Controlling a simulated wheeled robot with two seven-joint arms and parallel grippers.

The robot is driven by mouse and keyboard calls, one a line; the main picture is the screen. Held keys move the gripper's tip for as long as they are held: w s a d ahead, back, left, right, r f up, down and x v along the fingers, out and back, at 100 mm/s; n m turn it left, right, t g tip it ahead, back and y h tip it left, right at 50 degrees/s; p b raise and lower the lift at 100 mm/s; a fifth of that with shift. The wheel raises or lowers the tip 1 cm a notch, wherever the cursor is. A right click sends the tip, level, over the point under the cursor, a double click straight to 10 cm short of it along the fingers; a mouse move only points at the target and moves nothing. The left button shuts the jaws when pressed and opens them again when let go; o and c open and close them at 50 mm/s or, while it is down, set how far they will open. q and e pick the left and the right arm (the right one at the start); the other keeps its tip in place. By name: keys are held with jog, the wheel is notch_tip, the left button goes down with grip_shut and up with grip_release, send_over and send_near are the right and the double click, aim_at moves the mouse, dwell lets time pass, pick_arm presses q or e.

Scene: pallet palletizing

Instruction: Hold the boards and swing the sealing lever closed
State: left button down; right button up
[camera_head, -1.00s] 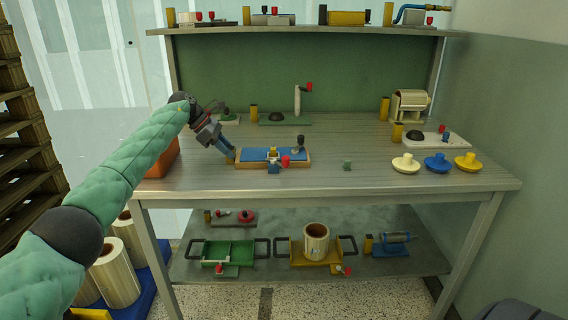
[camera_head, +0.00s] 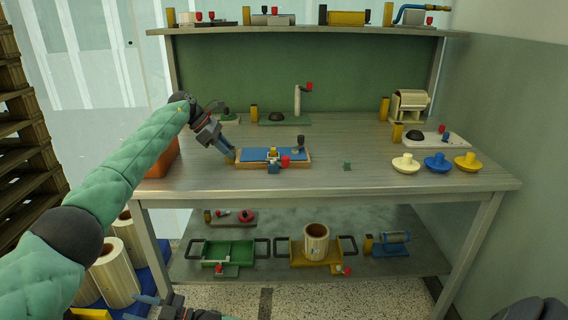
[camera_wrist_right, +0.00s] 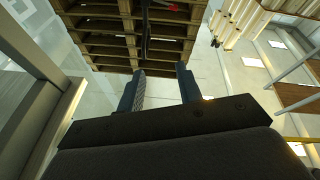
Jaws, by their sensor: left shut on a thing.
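The boards, a wooden one (camera_head: 302,166) with a blue one (camera_head: 262,154) over it, lie flat near the front of the workbench. A lever with a red knob (camera_head: 285,161) stands at their front edge, with a small yellow and white clamp part (camera_head: 272,157) beside it. A grey post with a dark knob (camera_head: 299,144) stands at their right end. My left gripper (camera_head: 231,156) is shut at the boards' left end; its fingertips are small here. My right gripper (camera_head: 150,306) is low at the bottom edge, below the bench. In the right wrist view its fingers (camera_wrist_right: 158,72) are apart with nothing between them.
Three round knobs, cream (camera_head: 405,164), blue (camera_head: 437,163) and yellow (camera_head: 468,162), sit further right. An orange bin (camera_head: 160,160) stands at the left. Wooden pallets (camera_wrist_right: 105,48) show in the right wrist view.

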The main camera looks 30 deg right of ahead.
jog(key=s+d+r+n+g+y, duration=0.1)
jog(key=s+r+n+g+y, duration=0.1)
jog(key=r+n+g, duration=0.55)
jog(key=s+d+r+n+g+y, duration=0.1)
jog(key=s+r+n+g+y, duration=0.15)
jog(key=r+n+g, duration=0.55)
jog(key=s+d+r+n+g+h, duration=0.8)
jog(key=r+h, duration=0.1)
jog(key=r, duration=0.1)
notch_tip(320, 180, up, 10)
jog(key=n+t+h, duration=0.4)
jog(key=t+h, duration=0.7)
jog(key=h, duration=0.3)
send_over(286, 157)
jog(key=shift+a+y, duration=0.2)
jog(key=shift+y, duration=0.05)
jog(key=shift+d, duration=0.2)
jog(key=shift+f, duration=3.4)
